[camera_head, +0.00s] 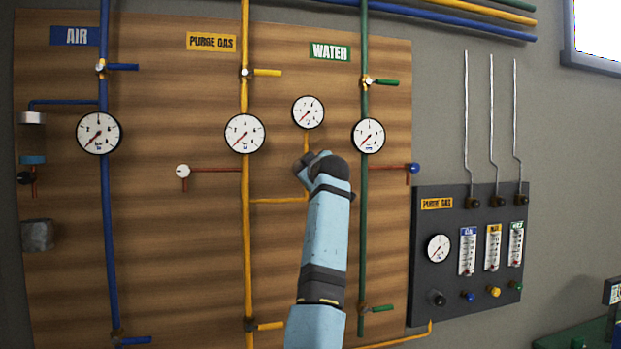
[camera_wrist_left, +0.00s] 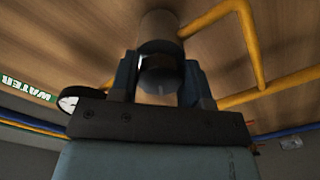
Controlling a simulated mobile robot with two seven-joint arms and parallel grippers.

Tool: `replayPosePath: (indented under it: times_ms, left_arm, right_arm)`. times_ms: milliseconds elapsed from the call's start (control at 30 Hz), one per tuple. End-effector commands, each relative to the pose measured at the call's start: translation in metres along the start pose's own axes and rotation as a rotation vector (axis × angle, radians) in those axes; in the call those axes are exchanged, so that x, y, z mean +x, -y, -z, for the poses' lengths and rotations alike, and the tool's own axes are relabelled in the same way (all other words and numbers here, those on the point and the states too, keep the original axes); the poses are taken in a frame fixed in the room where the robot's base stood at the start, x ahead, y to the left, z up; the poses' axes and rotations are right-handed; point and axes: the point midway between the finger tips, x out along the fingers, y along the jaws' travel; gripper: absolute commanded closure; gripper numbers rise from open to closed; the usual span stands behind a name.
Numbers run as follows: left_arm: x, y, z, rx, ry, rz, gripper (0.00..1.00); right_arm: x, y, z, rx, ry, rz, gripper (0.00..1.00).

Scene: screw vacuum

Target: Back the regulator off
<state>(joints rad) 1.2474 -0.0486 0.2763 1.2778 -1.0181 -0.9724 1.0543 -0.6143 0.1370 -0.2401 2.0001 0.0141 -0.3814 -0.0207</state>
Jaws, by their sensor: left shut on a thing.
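My left gripper (camera_head: 316,164) is at the regulator on the yellow purge gas line, below a small round gauge (camera_head: 308,112). In the head view my own arm and gripper hide most of the regulator. In the left wrist view the regulator (camera_wrist_left: 158,28) is a dark cylinder joined to yellow pipes, with a round knob (camera_wrist_left: 160,72) at its near end. The gripper's fingers (camera_wrist_left: 160,84) stand on both sides of the knob and are shut on it. The small gauge's red needle points to the lower left. My right gripper is in neither view.
The yellow main pipe with a larger gauge (camera_head: 245,133) runs left of the regulator. A green water pipe (camera_head: 364,225) with another gauge (camera_head: 368,135) runs close on the right. A dark purge gas panel (camera_head: 420,290) with flow tubes and knobs stands farther right.

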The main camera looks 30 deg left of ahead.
Motion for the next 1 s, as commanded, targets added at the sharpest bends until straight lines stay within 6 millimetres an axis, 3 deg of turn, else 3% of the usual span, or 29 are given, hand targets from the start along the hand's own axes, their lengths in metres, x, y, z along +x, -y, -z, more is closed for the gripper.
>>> replayPosePath:
  times_ms: [500, 1000]
  left_arm:
    - [0.000, 0.000, 0.000, -0.440, 0.000, -0.002, 0.80]
    - [0.000, 0.000, 0.001, -0.610, -0.001, 0.000, 0.80]
  right_arm:
    - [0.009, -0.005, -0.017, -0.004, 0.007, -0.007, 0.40]
    - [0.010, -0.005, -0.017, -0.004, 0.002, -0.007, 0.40]
